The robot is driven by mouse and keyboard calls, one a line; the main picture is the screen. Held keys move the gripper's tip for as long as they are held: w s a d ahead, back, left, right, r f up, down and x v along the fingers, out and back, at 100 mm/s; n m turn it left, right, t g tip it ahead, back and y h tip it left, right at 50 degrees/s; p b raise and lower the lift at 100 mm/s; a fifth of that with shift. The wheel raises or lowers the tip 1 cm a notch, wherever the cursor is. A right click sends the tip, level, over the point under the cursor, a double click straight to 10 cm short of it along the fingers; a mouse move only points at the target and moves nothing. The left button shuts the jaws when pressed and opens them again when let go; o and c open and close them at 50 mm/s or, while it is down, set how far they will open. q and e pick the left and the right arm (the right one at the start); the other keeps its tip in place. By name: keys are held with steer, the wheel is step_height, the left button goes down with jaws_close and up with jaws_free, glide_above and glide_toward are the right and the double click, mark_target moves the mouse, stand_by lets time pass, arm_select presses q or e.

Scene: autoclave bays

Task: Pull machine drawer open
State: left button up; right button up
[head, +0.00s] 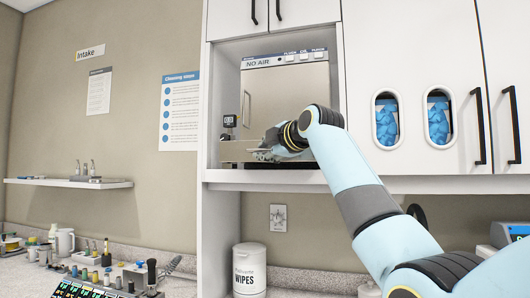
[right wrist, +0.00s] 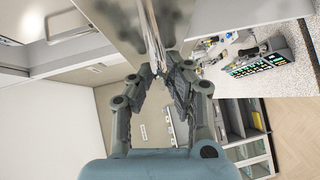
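The machine (head: 287,88) sits in a cabinet niche and has a "NO AIR" label on its top strip and a large metallic front. A drawer front (head: 234,151) shows low in the niche, partly hidden by my right gripper. My right gripper (head: 262,151) is at the lower front of the machine, its fingers pointing left. In the right wrist view, a shiny metal bar (right wrist: 153,38) runs down between the fingertips of my right gripper (right wrist: 160,68). I cannot tell whether the fingers press on it. My left gripper is out of view.
White cabinet doors with black handles (head: 479,125) stand right of the niche. A wall shelf (head: 70,183) is at left. The space before the niche's left side is clear.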

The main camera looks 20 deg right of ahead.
steer(key=o, duration=0.3)
steer(key=shift+s+f, duration=0.1)
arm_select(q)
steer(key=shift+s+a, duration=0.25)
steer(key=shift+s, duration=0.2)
arm_select(e)
steer(key=v, duration=1.2)
steer(key=shift+a, duration=0.1)
